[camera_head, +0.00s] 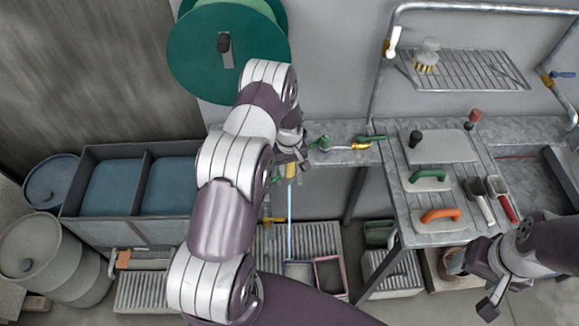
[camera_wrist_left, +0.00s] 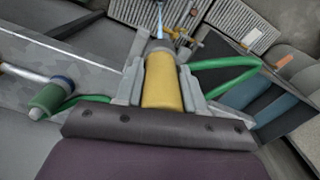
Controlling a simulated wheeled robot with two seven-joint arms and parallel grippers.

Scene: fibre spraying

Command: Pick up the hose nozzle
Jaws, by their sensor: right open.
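The hose nozzle (camera_wrist_left: 163,82) is yellow with a grey front end. In the left wrist view it lies between the two fingers of my left gripper (camera_wrist_left: 163,75), which look shut on its sides. In the head view the yellow nozzle (camera_head: 290,170) shows just below my left gripper (camera_head: 291,158), beside the shelf edge; my arm hides part of this area. The green hose (camera_wrist_left: 225,63) shows on both sides of the gripper in the wrist view. My right gripper (camera_head: 471,284) is open and empty at the lower right, in front of the tool table.
A green hose reel (camera_head: 200,50) hangs on the wall behind my left arm. The metal table (camera_head: 440,225) at right carries trowels and brushes. A blue double sink (camera_head: 112,187) and barrels (camera_head: 50,262) stand at left. A thin blue rod or line (camera_head: 290,225) shows below the nozzle.

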